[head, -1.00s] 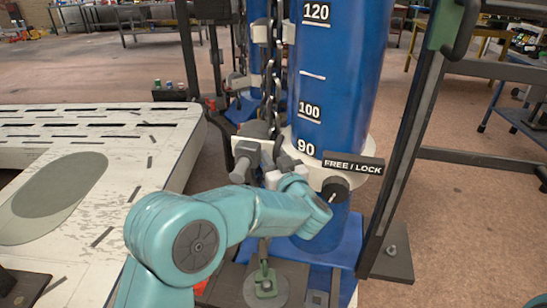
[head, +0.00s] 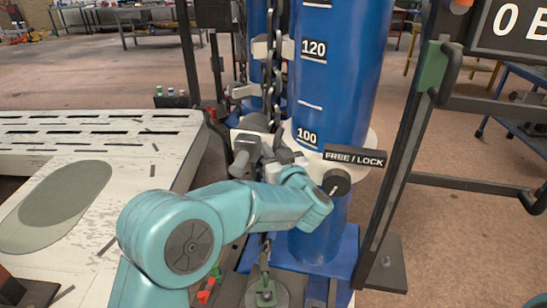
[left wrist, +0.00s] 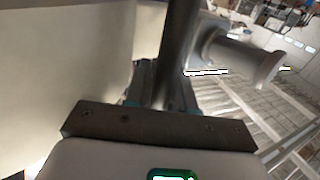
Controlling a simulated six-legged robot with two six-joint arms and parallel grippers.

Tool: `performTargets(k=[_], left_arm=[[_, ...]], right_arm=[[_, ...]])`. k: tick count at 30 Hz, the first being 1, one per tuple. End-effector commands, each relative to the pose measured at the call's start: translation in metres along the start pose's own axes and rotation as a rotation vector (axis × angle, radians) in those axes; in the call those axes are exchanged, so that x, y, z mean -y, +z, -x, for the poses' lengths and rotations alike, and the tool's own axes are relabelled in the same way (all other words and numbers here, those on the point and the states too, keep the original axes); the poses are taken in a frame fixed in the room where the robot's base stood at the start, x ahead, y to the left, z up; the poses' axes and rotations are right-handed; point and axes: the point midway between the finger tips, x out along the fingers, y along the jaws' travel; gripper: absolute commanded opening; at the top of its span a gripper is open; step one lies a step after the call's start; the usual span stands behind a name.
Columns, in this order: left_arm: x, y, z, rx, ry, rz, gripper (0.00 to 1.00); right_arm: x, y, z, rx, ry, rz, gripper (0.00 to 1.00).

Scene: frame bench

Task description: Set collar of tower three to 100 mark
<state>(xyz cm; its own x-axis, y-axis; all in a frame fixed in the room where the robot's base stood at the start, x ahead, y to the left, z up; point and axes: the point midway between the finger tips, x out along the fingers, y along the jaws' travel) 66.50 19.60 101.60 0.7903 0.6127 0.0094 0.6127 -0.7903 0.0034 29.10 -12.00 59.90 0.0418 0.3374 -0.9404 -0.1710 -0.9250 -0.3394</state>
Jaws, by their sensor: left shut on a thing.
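The blue tower (head: 332,90) stands upright with white marks; 120 and 100 can be read. A white collar (head: 370,141) rings it, its upper edge just below the 100 label. A round dark FREE / LOCK knob (head: 337,182) sits on the collar's front. My left gripper (head: 284,157) is at the collar's left side, shut on a grey handle (head: 243,158). My teal arm hides part of the grip. In the left wrist view a grey bar (left wrist: 180,45) rises from between the jaws. My right gripper is not in view.
A chain (head: 272,65) hangs close along the tower's left side. A dark frame post (head: 405,140) stands at right, with a display (head: 510,28) beyond it. A slotted white bench (head: 95,135) fills the left. A green shackle (head: 265,290) sits low in front.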

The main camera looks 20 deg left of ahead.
Motion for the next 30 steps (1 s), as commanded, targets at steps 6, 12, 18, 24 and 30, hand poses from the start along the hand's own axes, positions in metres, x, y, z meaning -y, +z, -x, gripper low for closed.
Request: performTargets(k=[6, 12, 18, 24, 30], left_arm=[[0.0, -0.014, 0.001, 0.006, 0.0, -0.002, 0.0], [0.0, -0.013, 0.001, 0.007, 0.001, -0.003, 0.27], [0.0, -0.012, 0.001, 0.009, 0.0, -0.003, 0.29], [-0.001, -0.011, 0.009, 0.009, 0.001, -0.003, 0.29], [-0.002, -0.011, 0.052, 0.009, 0.006, -0.004, 0.29]], right_arm=[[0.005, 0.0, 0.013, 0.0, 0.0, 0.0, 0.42], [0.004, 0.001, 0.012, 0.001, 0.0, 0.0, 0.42], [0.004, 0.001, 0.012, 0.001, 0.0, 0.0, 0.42], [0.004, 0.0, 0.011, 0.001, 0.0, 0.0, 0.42], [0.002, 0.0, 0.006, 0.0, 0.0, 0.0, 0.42]])
